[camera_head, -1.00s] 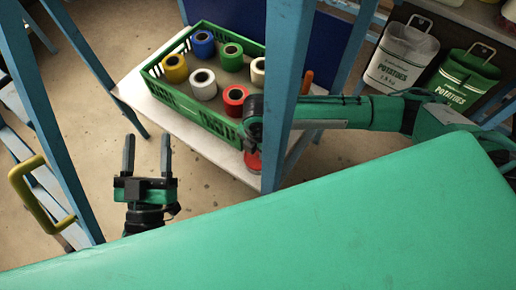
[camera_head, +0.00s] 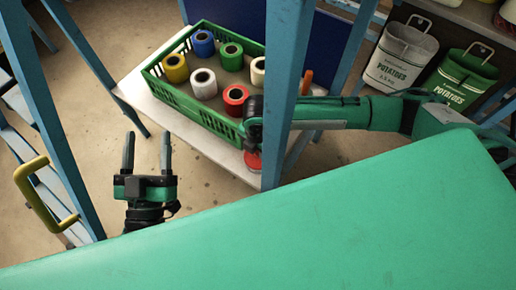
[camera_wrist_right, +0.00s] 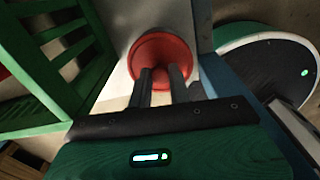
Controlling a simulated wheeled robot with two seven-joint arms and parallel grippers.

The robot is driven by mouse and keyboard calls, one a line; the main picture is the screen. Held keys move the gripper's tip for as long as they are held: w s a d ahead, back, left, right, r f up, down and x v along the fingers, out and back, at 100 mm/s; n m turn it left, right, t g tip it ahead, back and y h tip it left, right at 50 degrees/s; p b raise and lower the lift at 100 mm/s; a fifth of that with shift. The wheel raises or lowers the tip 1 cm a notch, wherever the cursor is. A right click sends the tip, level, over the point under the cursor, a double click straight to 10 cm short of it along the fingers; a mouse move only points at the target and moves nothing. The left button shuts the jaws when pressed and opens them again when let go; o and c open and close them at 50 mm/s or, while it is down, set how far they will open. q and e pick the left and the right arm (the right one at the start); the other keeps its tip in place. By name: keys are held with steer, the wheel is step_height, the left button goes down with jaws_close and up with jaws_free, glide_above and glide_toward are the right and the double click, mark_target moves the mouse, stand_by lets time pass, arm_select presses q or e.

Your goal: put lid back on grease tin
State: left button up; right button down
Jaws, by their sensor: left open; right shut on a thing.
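A red round piece (camera_wrist_right: 160,50), which looks like the grease tin's lid, lies between the fingertips of my right gripper (camera_wrist_right: 161,72) in the right wrist view. The fingers are shut on it. I cannot tell whether the tin is under it. In the head view a red piece (camera_head: 253,161) shows below my right gripper at the white table's front edge, partly hidden by a blue post. My left gripper (camera_head: 147,140) is open and empty, over the floor in front of the table.
A green crate (camera_head: 190,110) with several coloured rolls stands on the white table (camera_head: 135,88). A blue post (camera_head: 285,90) stands right beside my right gripper. Potato sacks (camera_head: 400,55) stand at the right. A yellow handle (camera_head: 38,200) is at the left.

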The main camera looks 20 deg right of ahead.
steer(key=shift+p, duration=0.6)
stand_by(0.4)
steer(key=c, duration=0.7)
jaws_free()
steer(key=shift+c, duration=0.2)
step_height(320, 180, up, 7)
steer(key=p, duration=0.8)
steer(key=shift+p, duration=0.4)
jaws_close()
stand_by(0.4)
